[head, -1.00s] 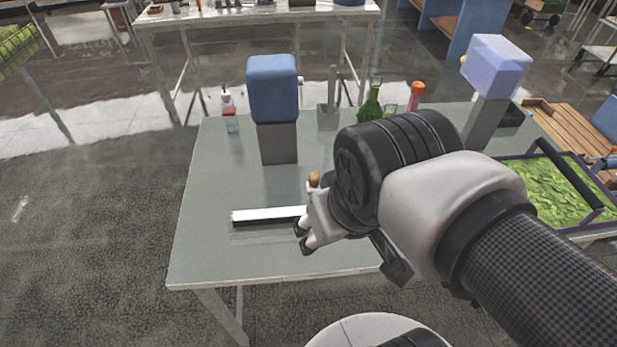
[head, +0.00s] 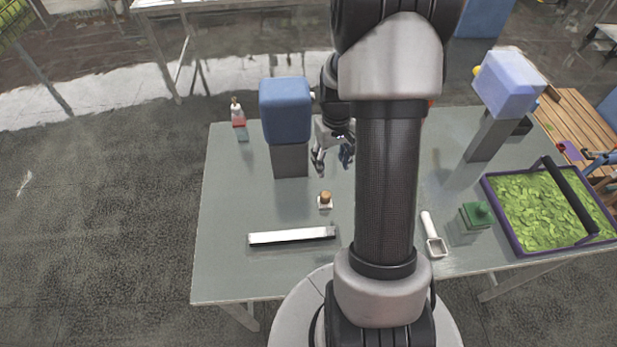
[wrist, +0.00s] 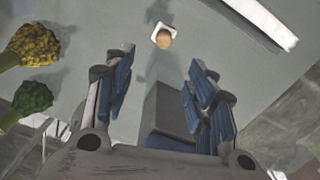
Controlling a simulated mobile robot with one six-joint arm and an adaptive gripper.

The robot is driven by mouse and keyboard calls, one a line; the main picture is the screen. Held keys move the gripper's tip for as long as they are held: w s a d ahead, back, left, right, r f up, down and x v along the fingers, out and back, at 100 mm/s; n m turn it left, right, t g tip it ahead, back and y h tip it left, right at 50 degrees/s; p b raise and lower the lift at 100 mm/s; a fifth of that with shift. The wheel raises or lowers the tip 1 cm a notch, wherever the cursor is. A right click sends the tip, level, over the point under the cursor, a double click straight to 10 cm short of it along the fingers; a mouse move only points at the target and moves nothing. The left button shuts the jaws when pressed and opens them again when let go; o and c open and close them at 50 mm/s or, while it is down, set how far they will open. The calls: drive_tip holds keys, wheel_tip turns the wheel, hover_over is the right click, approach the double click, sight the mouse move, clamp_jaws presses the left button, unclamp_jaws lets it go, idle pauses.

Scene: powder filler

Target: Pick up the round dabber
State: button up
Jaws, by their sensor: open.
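The round dabber (head: 325,199), a small tan knob on a white square base, stands upright on the grey table, left of my arm in the head view. My gripper (head: 332,157) is open and empty above the table, farther back than the dabber and beside the blue-topped stand. In the wrist view the dabber (wrist: 163,37) shows beyond the fingertips, between their lines, with clear table around it. The blue-padded fingers (wrist: 158,78) are spread wide and do not touch it.
The blue block on its grey stand (head: 289,158) is close left of my gripper. A white bar (head: 291,236) lies in front of the dabber. A white scoop (head: 433,236), a green knobbed block (head: 476,216) and a purple-rimmed tray (head: 497,222) of green pieces are at right.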

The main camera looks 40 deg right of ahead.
drive_tip(key=b, duration=0.1)
approach(326, 194)
drive_tip(key=f, duration=0.5)
drive_tip(key=shift+s+d+f, duration=0.25)
drive_tip(key=shift+w+a+f, duration=0.15)
drive_tip(key=shift+f, duration=1.25)
drive_tip(key=shift+w+a+f, duration=0.1)
drive_tip(key=shift+a+f, duration=0.05)
drive_tip(key=shift+f, duration=1.2)
clamp_jaws()
drive_tip(key=shift+r, duration=0.1)
wheel_tip(326, 194, up, 20)
drive_tip(key=p, duration=0.1)
